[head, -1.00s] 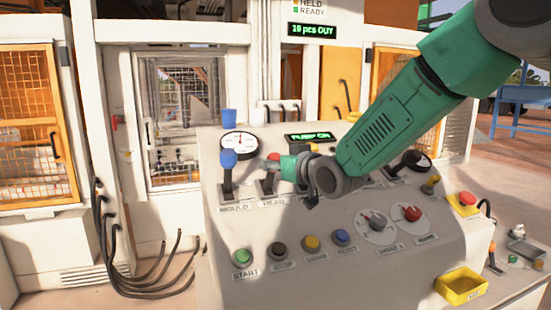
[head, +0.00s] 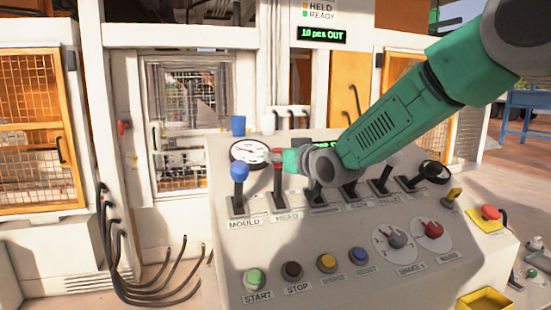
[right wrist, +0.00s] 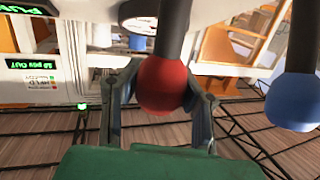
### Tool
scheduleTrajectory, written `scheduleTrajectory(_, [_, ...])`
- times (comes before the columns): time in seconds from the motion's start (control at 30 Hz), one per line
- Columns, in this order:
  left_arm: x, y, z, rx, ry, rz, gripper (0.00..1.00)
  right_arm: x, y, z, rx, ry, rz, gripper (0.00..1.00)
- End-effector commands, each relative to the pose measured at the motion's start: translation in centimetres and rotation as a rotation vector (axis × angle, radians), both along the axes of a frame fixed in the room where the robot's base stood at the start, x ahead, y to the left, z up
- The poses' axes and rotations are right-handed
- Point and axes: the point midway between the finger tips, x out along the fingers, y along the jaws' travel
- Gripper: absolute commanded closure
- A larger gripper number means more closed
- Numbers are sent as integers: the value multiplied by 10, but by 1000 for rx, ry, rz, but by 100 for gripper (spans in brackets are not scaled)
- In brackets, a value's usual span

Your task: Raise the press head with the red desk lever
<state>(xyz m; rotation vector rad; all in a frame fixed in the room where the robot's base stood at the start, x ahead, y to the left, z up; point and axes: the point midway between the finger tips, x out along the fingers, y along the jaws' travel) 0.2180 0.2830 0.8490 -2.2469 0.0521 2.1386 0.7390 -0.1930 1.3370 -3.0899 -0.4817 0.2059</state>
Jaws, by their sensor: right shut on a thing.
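The red desk lever (head: 278,155) stands on the sloped console above the label HEAD, just right of the blue-knobbed MOULD lever (head: 239,172). My right gripper (head: 282,160) comes in from the upper right, shut on the red knob. In the right wrist view, the red ball knob (right wrist: 163,85) sits between the two fingers of my right gripper (right wrist: 160,105), its dark stem running up. The press cell (head: 188,120) behind shows through a framed window; I cannot make out the press head in it. My left gripper is not in view.
More black levers (head: 382,180) stand in a row to the right, partly behind my arm. Below are push buttons (head: 255,279), two dials (head: 432,230) and a red emergency button (head: 490,212). A gauge (head: 248,152) is close behind the levers. The blue knob (right wrist: 292,101) is close beside my fingers.

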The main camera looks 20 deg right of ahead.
Motion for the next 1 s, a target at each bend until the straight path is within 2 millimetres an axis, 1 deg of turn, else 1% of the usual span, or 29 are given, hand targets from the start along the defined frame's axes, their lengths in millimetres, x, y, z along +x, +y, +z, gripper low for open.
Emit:
scheduleTrajectory(0.03, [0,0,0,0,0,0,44,2,-3,6,4,-13,-4,100])
scheduleTrajectory(0.33, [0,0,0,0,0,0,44,2,-3,6,4,-13,-4,100])
scheduleTrajectory(0.37, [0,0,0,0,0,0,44,2,-3,6,4,-13,-5,65])
scheduleTrajectory(0.4, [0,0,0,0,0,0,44,2,-3,6,4,-13,-4,51])
scheduleTrajectory(0.43, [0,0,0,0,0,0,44,2,-3,6,3,-12,-4,44])
scheduleTrajectory(0.77, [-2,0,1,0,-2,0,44,0,-1,2,1,-5,-2,44])
scheduleTrajectory(0.87, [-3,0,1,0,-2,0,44,-7,-3,4,1,-4,-2,44])
scheduleTrajectory(0.97, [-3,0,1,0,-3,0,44,-22,-8,6,2,-4,-1,44])
scheduleTrajectory(1.0, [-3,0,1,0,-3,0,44,-30,-11,6,3,-3,-1,44])
